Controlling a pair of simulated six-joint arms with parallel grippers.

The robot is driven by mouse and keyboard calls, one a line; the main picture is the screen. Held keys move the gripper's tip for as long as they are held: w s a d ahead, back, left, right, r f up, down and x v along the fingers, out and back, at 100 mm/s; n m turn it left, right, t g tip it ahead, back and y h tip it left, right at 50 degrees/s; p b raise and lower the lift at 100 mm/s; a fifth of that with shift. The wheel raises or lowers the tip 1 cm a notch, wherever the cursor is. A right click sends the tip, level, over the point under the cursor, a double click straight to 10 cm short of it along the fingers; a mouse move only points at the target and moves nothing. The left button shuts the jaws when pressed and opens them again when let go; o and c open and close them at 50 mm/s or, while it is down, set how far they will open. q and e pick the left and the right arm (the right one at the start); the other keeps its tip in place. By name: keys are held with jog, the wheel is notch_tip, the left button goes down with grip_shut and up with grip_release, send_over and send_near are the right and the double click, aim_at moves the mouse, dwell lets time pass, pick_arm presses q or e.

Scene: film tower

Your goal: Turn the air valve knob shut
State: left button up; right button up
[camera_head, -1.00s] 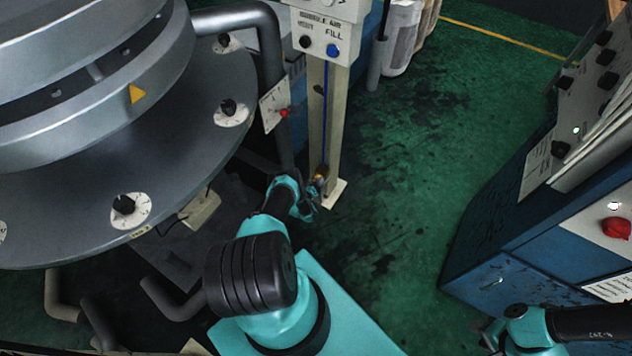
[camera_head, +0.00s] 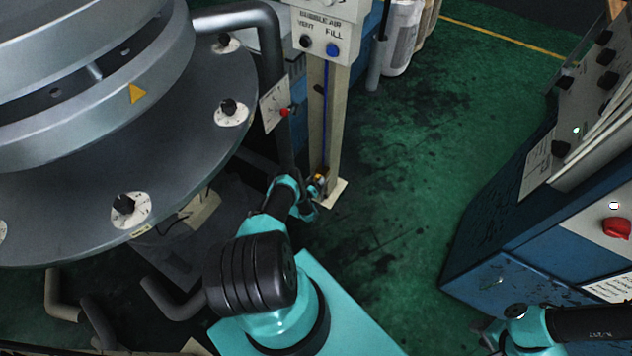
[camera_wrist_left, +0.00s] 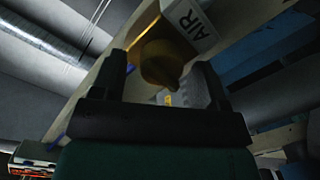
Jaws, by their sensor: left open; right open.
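The brass-yellow air valve knob (camera_wrist_left: 162,62) sits beneath a white label reading AIR (camera_wrist_left: 190,22) in the left wrist view. My left gripper (camera_wrist_left: 160,78) is open, with one dark finger on each side of the knob. I cannot tell whether the fingers touch it. In the head view my left gripper (camera_head: 313,190) is low at the foot of the pale post (camera_head: 335,130), where the knob is mostly hidden. My right gripper (camera_head: 486,336) is open at the lower right, far from the post.
A large round metal vessel (camera_head: 150,185) with several dials fills the left. A blue console (camera_head: 510,225) with a red knob (camera_head: 616,228) stands at the right. Green floor (camera_head: 420,130) lies open between.

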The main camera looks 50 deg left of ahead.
pick_arm(q)
jog(key=shift+s, duration=0.15)
jog(key=v, duration=1.7)
jog(key=shift+d, duration=0.15)
jog(key=w+d+r+m+g+h, duration=0.25)
jog(key=w+d+r, duration=0.35)
jog(key=w, duration=0.4)
jog(key=w+d+r+m+g+h, duration=0.2)
jog(key=w+d+r+g+h, duration=0.25)
jog(key=d+r, duration=0.55)
jog(key=s+d+r+m+g, duration=0.2)
jog(key=s+d+r+g, duration=0.2)
jog(key=s+d+r, duration=0.3)
jog(key=s+d+r+m+g+h, duration=0.1)
jog(key=s+d+r+g, duration=0.3)
jog(key=r, duration=0.9)
jog(key=s+d, duration=0.3)
jog(key=d, duration=0.2)
jog(key=shift+s+m+g, duration=0.2)
jog(key=shift+m+g, duration=0.15)
jog(key=shift+g, duration=0.05)
